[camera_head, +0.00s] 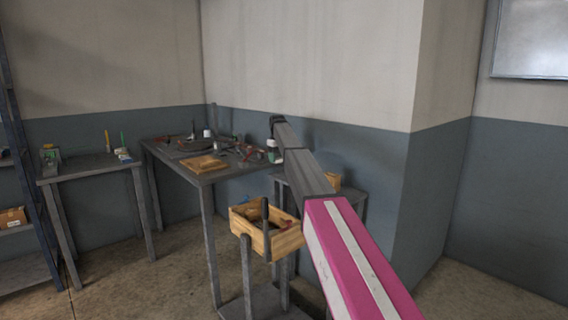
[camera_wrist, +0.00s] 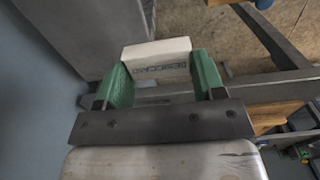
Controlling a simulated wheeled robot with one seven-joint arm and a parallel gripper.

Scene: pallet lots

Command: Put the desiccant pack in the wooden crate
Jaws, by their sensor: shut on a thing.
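The desiccant pack (camera_wrist: 157,58) is a pale block with dark lettering, seen in the wrist view between the green fingers of my gripper (camera_wrist: 163,80). My gripper is shut on it. In the head view my gripper (camera_head: 273,152) hangs at the far end of my arm, by the near right edge of the long workbench; the pack is too small to make out clearly there. An open wooden crate (camera_head: 248,238) stands nearer, below and left of my arm, with small dark and red items inside. The pack is apart from this crate.
The long grey workbench (camera_head: 205,180) holds a wooden board (camera_head: 202,164) and several tools. Another wooden box (camera_head: 333,181) shows partly behind my arm. A smaller table (camera_head: 90,168) stands at left beside a shelf rack. The wall is close behind the workbench.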

